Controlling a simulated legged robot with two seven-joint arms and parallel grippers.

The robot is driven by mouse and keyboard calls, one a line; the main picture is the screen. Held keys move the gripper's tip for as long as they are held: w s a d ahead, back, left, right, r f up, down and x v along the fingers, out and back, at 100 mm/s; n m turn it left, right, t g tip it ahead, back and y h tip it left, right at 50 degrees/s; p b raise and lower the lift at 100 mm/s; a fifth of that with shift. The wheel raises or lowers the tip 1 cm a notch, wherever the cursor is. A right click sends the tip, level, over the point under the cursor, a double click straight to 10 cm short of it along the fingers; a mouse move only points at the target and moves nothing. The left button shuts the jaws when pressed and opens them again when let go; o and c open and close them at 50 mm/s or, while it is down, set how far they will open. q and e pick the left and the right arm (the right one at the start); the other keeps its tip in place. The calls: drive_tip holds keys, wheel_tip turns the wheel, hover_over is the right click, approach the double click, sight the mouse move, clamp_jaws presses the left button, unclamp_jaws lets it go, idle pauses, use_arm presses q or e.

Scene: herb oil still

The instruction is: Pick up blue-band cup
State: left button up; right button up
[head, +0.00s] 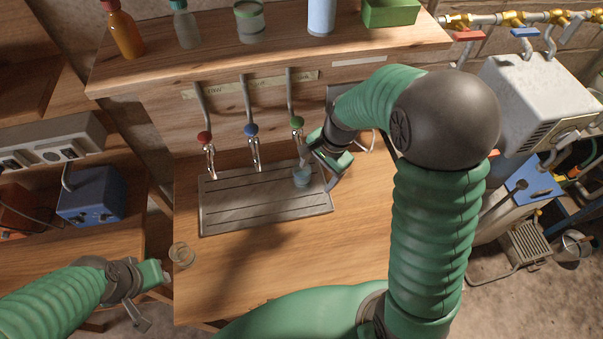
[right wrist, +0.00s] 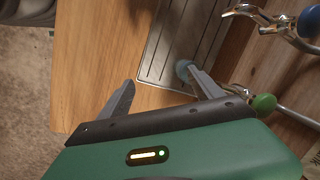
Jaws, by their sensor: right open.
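A small pale blue-teal cup (head: 301,177) stands on the slatted drip tray (head: 222,213) below the green-knobbed tap. I cannot make out a separate band on it. My right gripper (head: 318,172) is open beside the cup, on its right in the head view. In the right wrist view the cup (right wrist: 182,69) shows at the tip of the right-hand finger, which partly hides it; I cannot tell whether they touch. A clear glass cup (head: 181,254) stands on the wooden bench, near my left gripper (head: 158,291), whose finger opening is unclear.
Red, blue and green-knobbed taps (head: 251,132) hang above the tray. The shelf (head: 190,62) above holds an amber bottle (head: 125,35), other vessels and a green box (head: 391,11). A blue device (head: 91,196) stands at the left. Bench wood in front of the tray is clear.

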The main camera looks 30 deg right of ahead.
drive_tip(key=w+d+r+m+y+p, duration=0.1)
drive_tip(key=w+d+m+y+p, duration=0.1)
drive_tip(key=w+d+m, duration=0.65)
drive_tip(key=m+p, duration=0.1)
drive_tip(key=m, duration=0.1)
hover_over(304, 172)
drive_tip(key=s, duration=0.2)
wheel_tip(304, 172, down, 10)
drive_tip(key=shift+t, duration=0.5)
drive_tip(key=f, duration=0.1)
drive_tip(key=f+p, duration=0.1)
drive_tip(key=f, duration=0.1)
drive_tip(key=a+f+p, duration=0.1)
drive_tip(key=f, duration=0.1)
drive_tip(key=shift+s, duration=0.15)
drive_tip(key=shift+f, duration=0.35)
drive_tip(key=shift+a+r, duration=0.1)
drive_tip(key=c, duration=0.7)
clamp_jaws()
